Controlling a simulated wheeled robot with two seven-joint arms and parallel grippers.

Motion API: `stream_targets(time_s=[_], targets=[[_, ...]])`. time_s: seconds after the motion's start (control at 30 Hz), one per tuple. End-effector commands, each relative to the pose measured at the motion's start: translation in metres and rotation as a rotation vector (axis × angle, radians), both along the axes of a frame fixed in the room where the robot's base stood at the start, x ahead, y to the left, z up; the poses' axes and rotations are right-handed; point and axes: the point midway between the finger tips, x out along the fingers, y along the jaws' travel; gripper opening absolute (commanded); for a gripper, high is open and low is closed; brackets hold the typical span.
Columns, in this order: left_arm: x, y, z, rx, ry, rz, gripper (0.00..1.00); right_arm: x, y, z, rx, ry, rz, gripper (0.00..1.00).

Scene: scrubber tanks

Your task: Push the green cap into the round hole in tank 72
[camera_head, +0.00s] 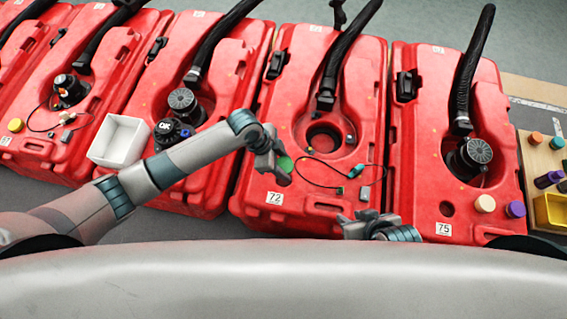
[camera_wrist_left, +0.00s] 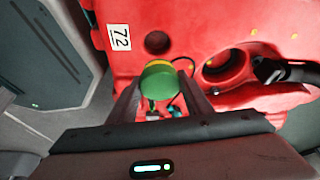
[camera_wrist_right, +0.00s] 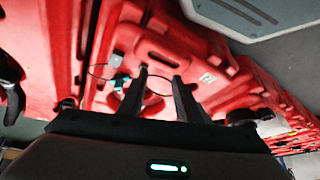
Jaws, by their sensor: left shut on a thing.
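My left gripper (camera_head: 278,160) is shut on the green cap (camera_head: 286,164) and holds it over the front left part of red tank 72 (camera_head: 243,209). There, the dark round hole (camera_wrist_left: 157,42) shows just beyond the cap, near the 72 label (camera_wrist_left: 119,38). The cap is apart from the hole in that picture. In the head view I cannot make out this hole behind the gripper. My right gripper (camera_wrist_right: 160,80) is open and empty, near the front right of tank 72.
Tank 72 has a larger opening (camera_head: 323,137), a black hose (camera_head: 340,65) and a thin cable with a teal connector (camera_head: 355,171). Tank 75 (camera_head: 412,150) stands to the right. A white bin (camera_head: 119,140) is left of my left arm. Caps lie on a side table (camera_head: 537,160).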

Motion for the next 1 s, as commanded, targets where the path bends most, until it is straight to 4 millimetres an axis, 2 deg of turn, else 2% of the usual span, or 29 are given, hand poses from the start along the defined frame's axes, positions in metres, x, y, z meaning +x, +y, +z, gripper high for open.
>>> stream_targets(time_s=[0.53, 1.0], targets=[[0.000, 0.000, -0.023, 0.000, -0.001, 0.001, 0.24, 0.016, 0.028, 0.001, 0.089, -0.140, 0.017, 0.31], [0.000, 0.001, -0.038, 0.000, -0.001, 0.001, 0.24, 0.042, 0.052, 0.020, 0.168, -0.335, 0.030, 0.31]])
